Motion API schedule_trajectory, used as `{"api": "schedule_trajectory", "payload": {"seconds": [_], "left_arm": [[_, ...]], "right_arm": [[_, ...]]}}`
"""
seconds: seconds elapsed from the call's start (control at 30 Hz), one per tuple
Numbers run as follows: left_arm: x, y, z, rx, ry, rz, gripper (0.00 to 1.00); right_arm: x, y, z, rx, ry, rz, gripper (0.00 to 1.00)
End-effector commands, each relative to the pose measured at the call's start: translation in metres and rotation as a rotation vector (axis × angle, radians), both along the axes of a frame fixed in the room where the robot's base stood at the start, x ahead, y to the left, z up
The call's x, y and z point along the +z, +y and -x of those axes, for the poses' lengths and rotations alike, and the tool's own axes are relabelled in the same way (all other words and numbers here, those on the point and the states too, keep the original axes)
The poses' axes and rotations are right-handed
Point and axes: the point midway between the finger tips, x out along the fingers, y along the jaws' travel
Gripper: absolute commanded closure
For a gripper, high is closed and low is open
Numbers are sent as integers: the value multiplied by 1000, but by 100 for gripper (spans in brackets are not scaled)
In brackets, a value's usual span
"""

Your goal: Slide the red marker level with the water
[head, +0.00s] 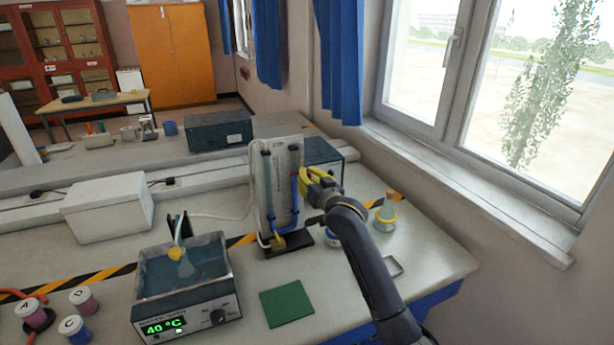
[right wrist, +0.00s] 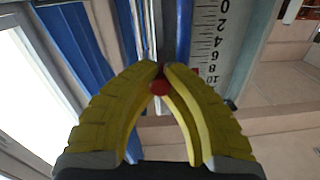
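A pale upright board (head: 281,180) with a U-shaped glass tube stands on a black base on the bench. Blue liquid (head: 295,195) shows in its right-hand tube. My right gripper (head: 305,178), with yellow fingers, is at the board's right edge. In the right wrist view its fingers (right wrist: 161,70) close together on the red marker (right wrist: 160,87), a round red knob. A red tip also shows beside the numbered scale (right wrist: 208,40), near the 10. In the head view the gripper hides the marker, and I cannot tell its height against the water. My left gripper is not in view.
A water bath (head: 187,290) reading 40 °C holds a flask, with a green mat (head: 287,304) to its right. A conical flask (head: 386,210) stands right of my right arm. A white box (head: 108,207) and labelled jars (head: 83,300) are at left.

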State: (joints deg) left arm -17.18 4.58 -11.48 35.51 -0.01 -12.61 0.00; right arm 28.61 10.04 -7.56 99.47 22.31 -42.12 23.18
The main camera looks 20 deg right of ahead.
Motion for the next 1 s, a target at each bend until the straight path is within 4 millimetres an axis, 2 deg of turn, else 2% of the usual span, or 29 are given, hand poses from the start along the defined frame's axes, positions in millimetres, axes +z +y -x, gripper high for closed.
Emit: {"api": "schedule_trajectory", "payload": {"seconds": [0.3,0.33,0.63,1.0], "left_arm": [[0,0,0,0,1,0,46],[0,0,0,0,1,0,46],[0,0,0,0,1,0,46],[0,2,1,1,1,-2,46]], "right_arm": [[-2,0,0,0,0,0,100],[-2,0,0,0,0,0,92],[-2,0,0,0,0,0,57],[-2,-1,6,0,-1,0,57]]}}
